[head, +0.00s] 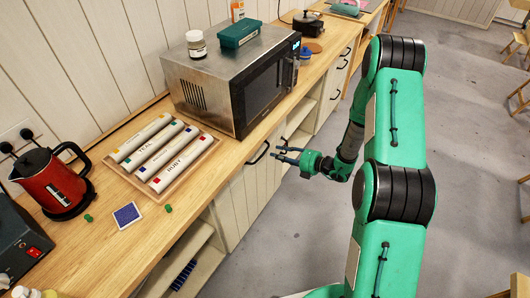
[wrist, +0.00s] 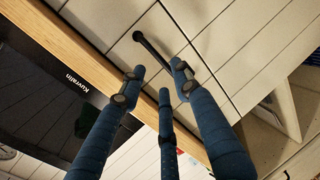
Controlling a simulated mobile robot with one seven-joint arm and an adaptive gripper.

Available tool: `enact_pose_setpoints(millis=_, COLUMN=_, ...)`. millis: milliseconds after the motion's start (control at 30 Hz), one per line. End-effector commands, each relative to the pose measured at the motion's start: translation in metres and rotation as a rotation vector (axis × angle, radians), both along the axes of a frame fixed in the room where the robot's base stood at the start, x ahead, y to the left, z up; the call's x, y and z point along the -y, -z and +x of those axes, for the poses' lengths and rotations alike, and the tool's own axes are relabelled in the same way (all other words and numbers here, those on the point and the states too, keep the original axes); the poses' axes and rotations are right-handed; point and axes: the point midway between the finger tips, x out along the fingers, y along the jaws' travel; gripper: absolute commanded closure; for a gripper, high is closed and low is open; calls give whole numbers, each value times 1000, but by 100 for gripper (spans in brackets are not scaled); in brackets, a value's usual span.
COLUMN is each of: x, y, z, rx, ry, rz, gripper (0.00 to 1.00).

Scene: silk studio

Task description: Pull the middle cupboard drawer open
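A pale wooden cupboard front (head: 243,193) runs below the counter in the head view. A black bar handle (head: 259,153) sits on it just under the counter edge, and its drawer looks shut. In the wrist view the black handle (wrist: 151,47) lies just beyond the fingertips on a pale panel. I cannot tell for sure that this is the middle drawer. My gripper (head: 279,155) is to the right of the handle in the head view, fingers pointing at it. In the wrist view my gripper (wrist: 159,77) has its fingers spread, empty and apart from the handle.
The wooden counter edge (wrist: 75,45) runs close beside my fingers. On the counter stand a microwave (head: 225,80), a tray of labelled rolls (head: 190,174) and a red kettle (head: 55,185). Open shelves (head: 190,255) lie below at the near end. The grey floor (head: 300,225) beside the cupboard is clear.

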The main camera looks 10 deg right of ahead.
Motion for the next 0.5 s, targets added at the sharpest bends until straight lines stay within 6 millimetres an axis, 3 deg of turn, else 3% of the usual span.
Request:
enact_pose_setpoints(millis=233, x=-29, y=14, z=28, rx=0, ry=-3, rz=1, gripper=68)
enact_pose_setpoints(millis=500, x=-49, y=21, z=49, rx=0, ry=-1, rz=0, gripper=68)
